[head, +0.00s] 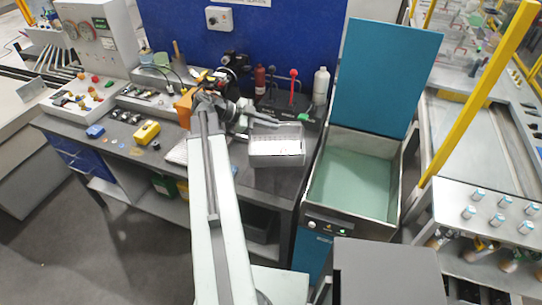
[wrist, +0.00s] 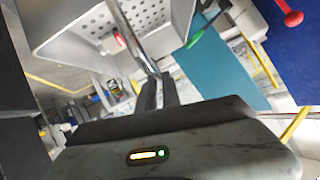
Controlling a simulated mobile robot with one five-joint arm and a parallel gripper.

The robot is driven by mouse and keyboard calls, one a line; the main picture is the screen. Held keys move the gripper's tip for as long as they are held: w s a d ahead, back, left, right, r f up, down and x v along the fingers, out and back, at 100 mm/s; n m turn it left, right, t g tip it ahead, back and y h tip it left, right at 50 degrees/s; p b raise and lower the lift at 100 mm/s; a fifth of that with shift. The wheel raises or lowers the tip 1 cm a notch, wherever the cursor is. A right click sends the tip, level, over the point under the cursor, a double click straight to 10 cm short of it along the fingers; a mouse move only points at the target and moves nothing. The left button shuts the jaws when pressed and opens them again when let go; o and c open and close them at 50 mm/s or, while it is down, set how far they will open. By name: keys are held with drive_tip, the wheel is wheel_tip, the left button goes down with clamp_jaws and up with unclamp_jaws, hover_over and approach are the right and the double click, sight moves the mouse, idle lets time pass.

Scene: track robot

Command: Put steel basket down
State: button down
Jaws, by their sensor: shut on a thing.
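The steel basket (head: 277,159) is a pale metal box at the right end of the dark workbench, left of the open tank. The head view does not make clear whether its base touches the bench. My gripper (head: 250,120) reaches it from the left and is shut on its handle. In the wrist view the fingers (wrist: 158,92) close on the thin metal bar of the handle. The perforated basket (wrist: 92,38) shows above them, tilted in that picture, with its lower part cut off by the frame's edge.
An open tank (head: 312,190) with greenish contents and a raised blue lid (head: 388,75) stands right of the workbench (head: 225,180). Bottles and a red-topped rod (head: 293,85) stand behind the basket. A yellow box (head: 146,132) and small parts lie left. A yellow post (head: 480,90) rises at right.

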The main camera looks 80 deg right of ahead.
sight(271, 151)
wheel_tip(271, 151, down, 11)
drive_tip(key=b, duration=0.9)
drive_tip(key=shift+b, duration=0.35)
drive_tip(key=shift+r, duration=0.15)
drive_tip(key=c, duration=1.5)
unclamp_jaws()
drive_tip(key=shift+c, duration=0.2)
drive_tip(key=p+v, duration=0.6)
drive_tip(key=v, duration=0.6)
